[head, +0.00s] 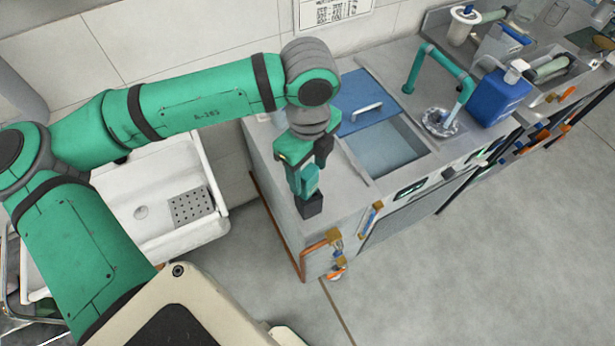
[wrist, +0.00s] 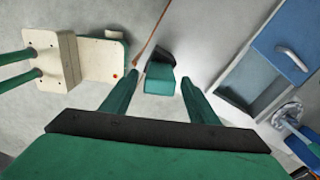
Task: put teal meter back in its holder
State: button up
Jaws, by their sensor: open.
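The teal meter (head: 310,180) is a small teal block at the front left corner of the counter. It also shows in the wrist view (wrist: 160,80), lying between my two fingertips with space on both sides. A small dark holder (head: 311,206) is directly at its lower end; its dark body shows beyond the meter in the wrist view (wrist: 161,54). The meter appears upright in the holder, but how deep it sits is hidden. My gripper (head: 299,176) is right above and around the meter, pointing down. Its spread fingers show in the wrist view (wrist: 158,76).
A counter holds a basin (head: 390,150) with a blue sliding lid (head: 362,98), a teal tap (head: 440,62) and a blue bottle (head: 497,95). A white sink (head: 160,230) stands left of it. Pipes and valves (head: 333,240) hang on the counter's front. The floor at right is clear.

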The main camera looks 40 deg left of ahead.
notch_tip(320, 180, up, 8)
jog(key=shift+f, duration=0.15)
dwell(0.6)
